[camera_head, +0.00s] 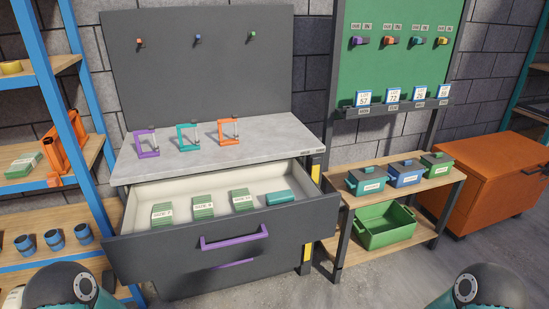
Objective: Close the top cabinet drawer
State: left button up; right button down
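The top drawer (290,232) of the grey cabinet is pulled out towards me, with its light inside in view. A purple handle (234,237) runs across its dark front. Several green labelled stacks stand in it, and a teal box (279,198) lies at its right end. The drawer below (205,282) sits further back under it, and part of its purple handle (232,264) shows. Neither of my grippers is in view; only parts of my arms show at the bottom corners, apart from the drawer.
On the grey worktop (270,137) stand a purple, a teal and an orange clamp. Blue-framed shelves (75,60) stand close on the left. On the right are a wooden rack (450,178) with lidded boxes and a green crate (372,238), and an orange cabinet (490,195). Open floor lies in front.

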aim_at(139, 253)
jog(key=u, duration=0.95)
jog(key=i, duration=0.15)
jog(key=z, duration=2.4)
jog(key=i, duration=0.5)
jog(key=u, duration=1.5)
